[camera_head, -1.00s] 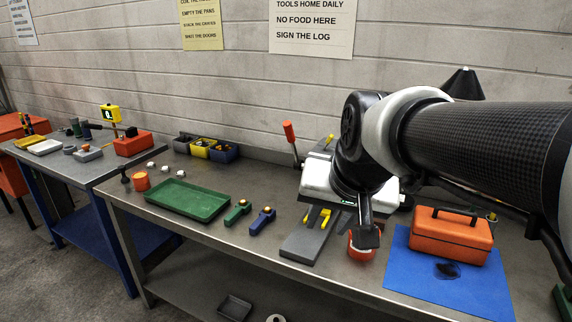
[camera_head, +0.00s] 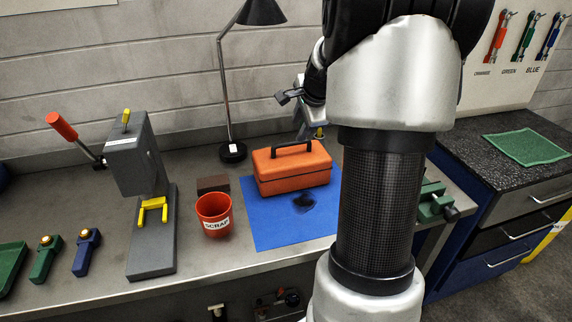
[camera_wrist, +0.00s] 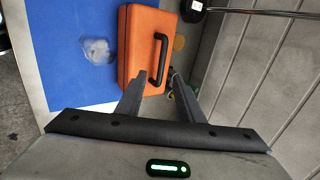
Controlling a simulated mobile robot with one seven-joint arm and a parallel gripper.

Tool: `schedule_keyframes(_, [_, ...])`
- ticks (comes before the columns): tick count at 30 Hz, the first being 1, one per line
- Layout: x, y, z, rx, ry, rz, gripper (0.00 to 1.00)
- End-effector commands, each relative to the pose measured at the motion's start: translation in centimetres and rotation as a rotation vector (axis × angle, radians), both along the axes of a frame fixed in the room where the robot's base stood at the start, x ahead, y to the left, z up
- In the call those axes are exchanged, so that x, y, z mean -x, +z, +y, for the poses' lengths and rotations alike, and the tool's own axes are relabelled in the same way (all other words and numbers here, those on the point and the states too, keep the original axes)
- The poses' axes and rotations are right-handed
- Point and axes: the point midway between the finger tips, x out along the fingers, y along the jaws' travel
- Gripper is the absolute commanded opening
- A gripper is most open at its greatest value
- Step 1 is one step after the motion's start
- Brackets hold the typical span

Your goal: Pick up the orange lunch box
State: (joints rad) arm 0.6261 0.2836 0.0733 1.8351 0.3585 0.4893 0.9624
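The orange lunch box (camera_head: 293,174) lies closed on a blue mat (camera_head: 272,231), with its dark handle (camera_head: 293,146) raised on top. In the wrist view the box (camera_wrist: 135,50) lies beyond my fingertips, with its handle (camera_wrist: 160,62) close to them. My gripper (camera_head: 302,116) is above and behind the right end of the box, partly hidden by my arm. The wrist view shows my gripper (camera_wrist: 157,78) with its two fingers apart and nothing held between them.
A red scrap cup (camera_head: 214,214) stands left of the mat, with a small brown block (camera_head: 213,184) behind it. A lamp (camera_head: 232,150) stands behind, left of the box. A grey press (camera_head: 140,170) is further left. My arm hides the mat's right side.

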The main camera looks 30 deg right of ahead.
Motion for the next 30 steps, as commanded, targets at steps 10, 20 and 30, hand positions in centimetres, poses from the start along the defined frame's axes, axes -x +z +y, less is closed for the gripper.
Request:
schedule_keyframes(10, [-3.0, -4.5, -0.6, 0.0, 0.002, 0.0, 0.34])
schedule_keyframes(20, [-5.2, -7.3, -1.4, 0.0, 0.004, 0.002, 0.34])
schedule_keyframes(30, [-6.2, -8.9, -1.6, 0.001, 0.003, -0.001, 0.34])
